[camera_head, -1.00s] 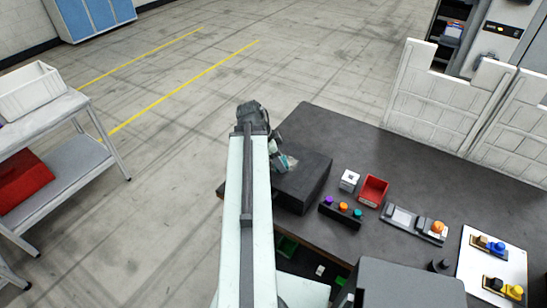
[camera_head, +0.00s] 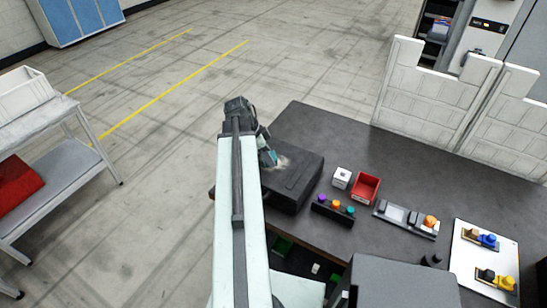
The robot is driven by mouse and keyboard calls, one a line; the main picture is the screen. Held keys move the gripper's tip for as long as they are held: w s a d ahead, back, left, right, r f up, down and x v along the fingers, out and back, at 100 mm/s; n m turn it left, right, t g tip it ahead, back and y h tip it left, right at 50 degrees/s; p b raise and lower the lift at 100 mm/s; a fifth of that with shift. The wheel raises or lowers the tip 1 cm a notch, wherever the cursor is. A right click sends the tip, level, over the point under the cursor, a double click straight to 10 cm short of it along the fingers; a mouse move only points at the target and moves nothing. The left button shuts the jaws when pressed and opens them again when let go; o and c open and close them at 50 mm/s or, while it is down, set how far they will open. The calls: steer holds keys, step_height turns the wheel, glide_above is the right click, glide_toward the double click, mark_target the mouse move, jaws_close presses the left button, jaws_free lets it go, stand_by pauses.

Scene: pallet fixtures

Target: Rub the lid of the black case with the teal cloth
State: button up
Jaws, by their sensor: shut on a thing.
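The black case (camera_head: 297,182) lies closed on the dark table, just right of my arm. A pale, dusty smudge (camera_head: 283,162) shows on its lid near the far left part. My gripper (camera_head: 268,153) is at the lid's far left part, angled down, beside the smudge. It is shut on the teal cloth (camera_head: 270,159), of which only a small patch shows at the fingertips. The cloth looks to be at the lid, but I cannot tell whether it touches. My arm hides the left side of the case and part of the gripper.
Right of the case are a white cube (camera_head: 342,177), a red bin (camera_head: 366,187) and a black strip with coloured knobs (camera_head: 333,207). Further right are a grey fixture (camera_head: 405,219) and a white board with connectors (camera_head: 485,262). The table (camera_head: 345,135) is clear behind the case.

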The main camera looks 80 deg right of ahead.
mark_target(281, 162)
steer(key=shift+w+d, duration=0.4)
steer(key=shift+w, duration=1.05)
steer(key=shift+w+d, duration=0.4)
steer(key=shift+w, duration=1.1)
steer(key=shift+w+d, duration=0.4)
steer(key=shift+w, duration=1.05)
steer(key=shift+s+d+f, duration=0.1)
steer(key=shift+s+d, duration=0.1)
steer(key=shift+d, duration=0.4)
steer(key=shift+s+a, duration=0.3)
steer(key=shift+s, duration=1)
steer(key=shift+s+a, duration=0.35)
steer(key=shift+s, duration=1)
steer(key=shift+s+a, duration=0.3)
steer(key=shift+s, duration=1)
steer(key=shift+s+a, duration=0.3)
steer(key=shift+s, duration=0.65)
steer(key=shift+s+a, duration=0.3)
steer(key=shift+s, duration=0.65)
step_height(281, 162, up, 6)
steer(key=p, duration=0.6)
steer(key=shift+d, duration=0.1)
